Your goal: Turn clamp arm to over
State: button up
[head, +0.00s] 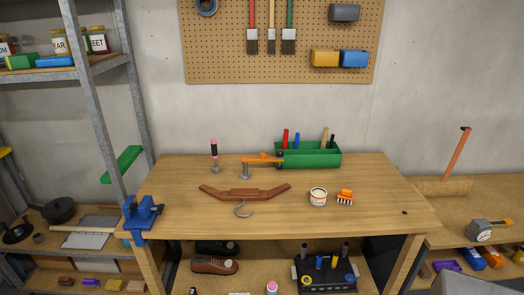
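An orange clamp arm (262,159) lies about level near the back middle of the wooden workbench (350,215). Its right end meets a dark upright post close to the green tool box (318,159). Its left end is at the top of a short grey pad or spindle (245,171) with a round foot at the bench top. Whether the foot touches the bench is too small to tell. My gripper is not in view.
A wooden hanger (245,194) with a metal hook lies in front of the clamp. A small tin (318,197) and an orange brush (345,197) stand to its right. A screwdriver (214,156) stands to its left. A blue vise (142,215) sits at the left corner.

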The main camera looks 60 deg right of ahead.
aim_at(263, 158)
jog(key=u, duration=0.05)
jog(key=i, duration=0.95)
jog(key=z, duration=0.05)
